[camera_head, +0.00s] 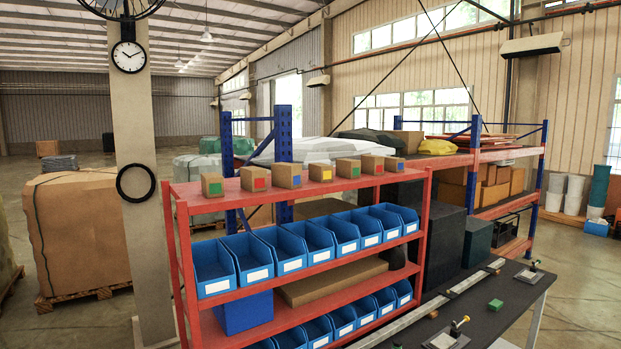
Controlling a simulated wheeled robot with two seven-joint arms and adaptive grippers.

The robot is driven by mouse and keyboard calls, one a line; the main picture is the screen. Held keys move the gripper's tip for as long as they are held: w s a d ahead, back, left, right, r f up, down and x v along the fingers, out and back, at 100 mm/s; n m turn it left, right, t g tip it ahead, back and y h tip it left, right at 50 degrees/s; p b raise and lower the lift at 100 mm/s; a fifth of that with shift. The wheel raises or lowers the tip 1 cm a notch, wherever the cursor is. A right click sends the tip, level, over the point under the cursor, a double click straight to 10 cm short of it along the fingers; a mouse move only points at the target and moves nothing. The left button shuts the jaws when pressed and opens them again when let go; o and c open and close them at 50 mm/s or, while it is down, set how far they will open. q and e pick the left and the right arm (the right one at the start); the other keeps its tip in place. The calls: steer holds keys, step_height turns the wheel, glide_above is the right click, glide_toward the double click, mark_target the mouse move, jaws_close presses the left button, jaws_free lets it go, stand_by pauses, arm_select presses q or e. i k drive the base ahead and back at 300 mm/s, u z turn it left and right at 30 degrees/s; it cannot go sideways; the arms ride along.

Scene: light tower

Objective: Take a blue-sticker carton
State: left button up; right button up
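A row of several small brown cartons stands on the top shelf of a red rack (300,188). One blue-sticker carton (286,174) is third from the left, between a red-sticker carton (252,178) and a yellow-sticker carton (320,170). Another blue-sticker carton (393,163) is at the right end of the row, beside a red-sticker carton (372,163). A green-sticker carton (211,184) is at the left end and another green-sticker carton (347,167) is right of the yellow one. Neither of my grippers is in view.
Blue bins (213,267) fill the rack's lower shelves. A dark table (485,313) with small items stands at the front right. A pillar (147,230) with a clock stands left of the rack. A wrapped pallet load (83,235) is behind it. Space above the cartons is clear.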

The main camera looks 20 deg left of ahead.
mark_target(287, 176)
steer(key=z, duration=0.5)
steer(key=i, duration=2.6)
steer(key=u, duration=0.05)
